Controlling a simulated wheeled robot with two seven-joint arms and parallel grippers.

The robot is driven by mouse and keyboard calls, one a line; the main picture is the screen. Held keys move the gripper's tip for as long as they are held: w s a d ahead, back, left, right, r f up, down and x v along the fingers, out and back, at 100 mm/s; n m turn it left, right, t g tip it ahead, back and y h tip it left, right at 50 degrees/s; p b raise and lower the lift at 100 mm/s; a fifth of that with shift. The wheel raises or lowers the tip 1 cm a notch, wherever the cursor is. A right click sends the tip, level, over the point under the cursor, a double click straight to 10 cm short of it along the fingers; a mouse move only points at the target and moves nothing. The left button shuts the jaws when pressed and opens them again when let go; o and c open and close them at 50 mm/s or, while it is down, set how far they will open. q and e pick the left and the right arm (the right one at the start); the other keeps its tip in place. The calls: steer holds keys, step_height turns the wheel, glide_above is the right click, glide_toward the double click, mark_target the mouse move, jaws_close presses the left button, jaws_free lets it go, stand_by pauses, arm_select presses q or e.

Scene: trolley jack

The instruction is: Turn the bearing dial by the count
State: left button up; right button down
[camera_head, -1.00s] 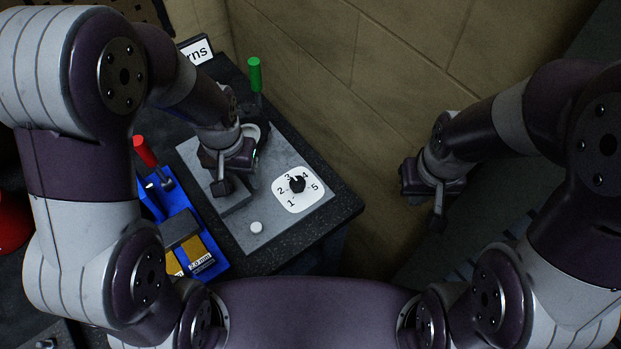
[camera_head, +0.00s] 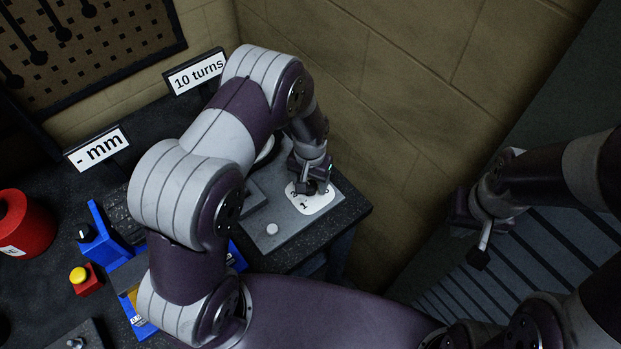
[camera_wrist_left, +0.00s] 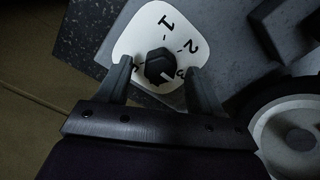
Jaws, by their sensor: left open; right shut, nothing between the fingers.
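The bearing dial is a black knob (camera_wrist_left: 158,66) on a white plate (camera_head: 322,205) marked with numbers, set on a grey panel. My left gripper (camera_head: 312,186) is over the dial. In the left wrist view its open fingers (camera_wrist_left: 163,80) stand on either side of the knob; I cannot tell whether they touch it. In the head view the gripper hides most of the knob. My right gripper (camera_head: 480,255) is shut and empty, away to the right.
A small white button (camera_head: 272,229) is on the panel left of the dial. Signs read "10 turns" (camera_head: 199,74) and "- mm" (camera_head: 99,149). A blue fixture (camera_head: 103,243), a yellow-topped red button (camera_head: 79,276) and a red cylinder (camera_head: 27,226) stand left. A wall (camera_head: 400,130) rises behind.

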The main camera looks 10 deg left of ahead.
arm_select(q)
steer(key=shift+s+f, duration=0.1)
steer(key=shift+f, duration=0.55)
steer(key=c, duration=1.1)
steer(key=shift+o, duration=0.2)
steer(key=shift+n+b, duration=0.35)
steer(key=shift+n, duration=0.75)
steer(key=n+b, duration=0.1)
steer(key=n, duration=0.2)
steer(key=shift+n, duration=0.3)
steer(key=n, duration=0.3)
steer(key=n+b, duration=0.1)
steer(key=n, duration=0.1)
steer(key=shift+w+r+n, duration=0.1)
steer(key=shift+w+n, duration=0.1)
steer(key=shift+n, duration=0.2)
